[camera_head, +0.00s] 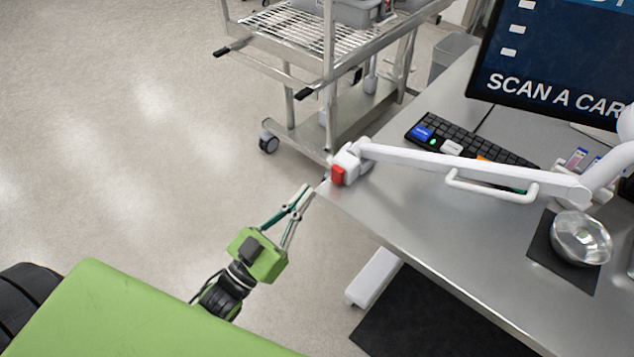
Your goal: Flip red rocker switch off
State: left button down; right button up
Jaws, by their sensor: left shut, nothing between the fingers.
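The red rocker switch (338,176) sits on the white end block (349,160) of a long white jointed arm (470,168), above the near left corner of the steel table (400,210). The picture is too small to tell which side of the switch is pressed in. My left gripper (311,189) has a green body and thin fingers. It is shut and empty, its fingertips just left of and slightly below the switch in the picture. A small gap shows between them. My right gripper is not in view.
A keyboard (470,140), a monitor (555,70) and a metal bowl (581,239) on a dark mat are on the table. A wheeled metal cart (345,125) stands behind the table corner. The floor (130,120) to the left is clear.

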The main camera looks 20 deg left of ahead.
pick_arm(q)
jog(key=shift+v, duration=1.1)
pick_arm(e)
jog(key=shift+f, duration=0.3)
pick_arm(q)
jog(key=shift+s+r, duration=0.1)
